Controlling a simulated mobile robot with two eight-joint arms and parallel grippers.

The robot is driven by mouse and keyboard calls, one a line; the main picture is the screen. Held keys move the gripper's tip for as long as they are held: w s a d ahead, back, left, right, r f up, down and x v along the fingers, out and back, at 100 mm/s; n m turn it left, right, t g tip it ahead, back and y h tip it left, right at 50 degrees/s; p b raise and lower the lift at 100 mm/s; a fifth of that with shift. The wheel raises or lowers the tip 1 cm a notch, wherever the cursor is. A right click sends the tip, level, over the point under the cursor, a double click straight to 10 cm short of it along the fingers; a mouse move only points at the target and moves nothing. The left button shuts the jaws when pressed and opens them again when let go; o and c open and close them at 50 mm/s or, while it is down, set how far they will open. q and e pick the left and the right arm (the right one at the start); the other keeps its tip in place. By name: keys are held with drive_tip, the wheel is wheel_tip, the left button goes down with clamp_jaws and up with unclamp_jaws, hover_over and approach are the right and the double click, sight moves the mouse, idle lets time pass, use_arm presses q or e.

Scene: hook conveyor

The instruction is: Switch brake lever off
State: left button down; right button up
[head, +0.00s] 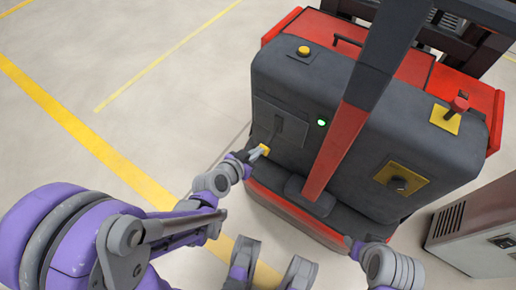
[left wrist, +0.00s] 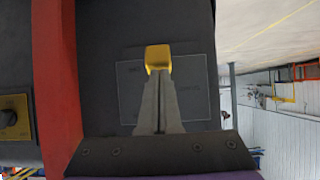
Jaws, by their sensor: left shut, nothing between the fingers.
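The brake lever's yellow handle (head: 264,148) sits at the lower part of a dark plate (head: 282,120) on the left of the grey truck body. My left gripper (head: 255,154) is shut and empty, its fingertips right at the handle. In the left wrist view the yellow handle (left wrist: 157,56) shows just beyond the tips of the closed fingers (left wrist: 159,76). Whether they touch it I cannot tell. The lever's shaft is hardly visible. My right gripper (head: 354,246) is low at the truck's front, mostly hidden by its wrist.
A red and dark post (head: 343,135) rises right of the plate. A grey cabinet (head: 478,228) stands right. Floor at left is clear.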

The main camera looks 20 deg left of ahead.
use_arm(q)
drive_tip(key=shift+d+f+b, duration=0.1)
drive_tip(key=shift+f+b, duration=0.45)
drive_tip(key=shift+f, duration=0.35)
use_arm(e)
drive_tip(key=shift+f, duration=0.8)
use_arm(q)
drive_tip(key=shift+f, duration=0.1)
